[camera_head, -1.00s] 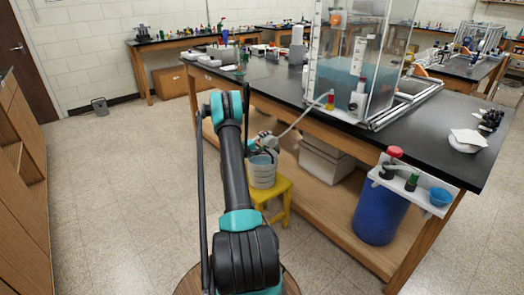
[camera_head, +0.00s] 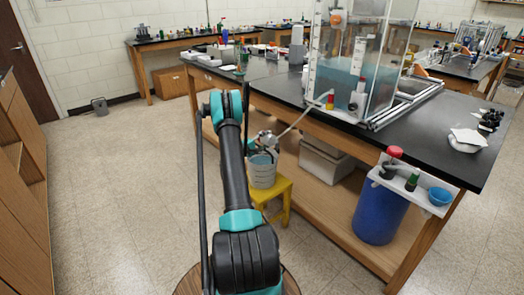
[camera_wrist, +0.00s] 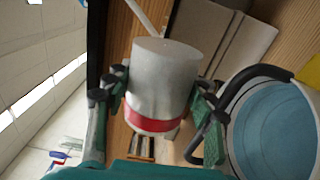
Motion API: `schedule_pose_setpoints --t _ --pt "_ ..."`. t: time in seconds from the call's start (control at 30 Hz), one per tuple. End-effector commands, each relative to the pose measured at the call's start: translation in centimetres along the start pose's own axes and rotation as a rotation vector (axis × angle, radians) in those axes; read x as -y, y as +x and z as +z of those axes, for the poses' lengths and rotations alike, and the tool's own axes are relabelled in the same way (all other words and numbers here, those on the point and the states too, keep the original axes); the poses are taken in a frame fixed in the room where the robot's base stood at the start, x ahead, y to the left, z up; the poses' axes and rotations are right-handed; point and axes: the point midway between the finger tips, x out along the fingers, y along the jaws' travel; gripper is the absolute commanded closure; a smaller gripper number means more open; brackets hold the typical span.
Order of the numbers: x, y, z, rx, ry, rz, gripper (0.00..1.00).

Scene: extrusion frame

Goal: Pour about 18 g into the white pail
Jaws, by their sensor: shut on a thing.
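The white pail (camera_head: 262,175) stands upright on a yellow stool beside the bench. In the wrist view the pail (camera_wrist: 308,92) is at the right, with a black handle and a blue surface inside. My gripper (camera_head: 264,141) is just above the pail in the head view. In the wrist view my gripper (camera_wrist: 160,92) is shut on a grey-white cylinder (camera_wrist: 165,75) with a red band, one finger on each side. The cylinder appears beside the pail's rim in that view. I cannot see its contents or any stream.
The yellow stool (camera_head: 281,195) stands close to the black-topped bench (camera_head: 262,88). A clear tank (camera_head: 350,75) on the bench has a pale tube (camera_head: 303,121) reaching down toward the pail. A blue drum (camera_head: 380,212) stands at right.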

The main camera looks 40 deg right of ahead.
Motion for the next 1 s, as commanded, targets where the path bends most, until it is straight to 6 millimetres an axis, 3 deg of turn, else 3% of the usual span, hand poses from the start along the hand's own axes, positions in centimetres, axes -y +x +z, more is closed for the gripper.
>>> schedule_pose_setpoints --t 1.0 --pt "-0.16 -0.01 -0.23 0.0 -0.061 0.0 0.76"
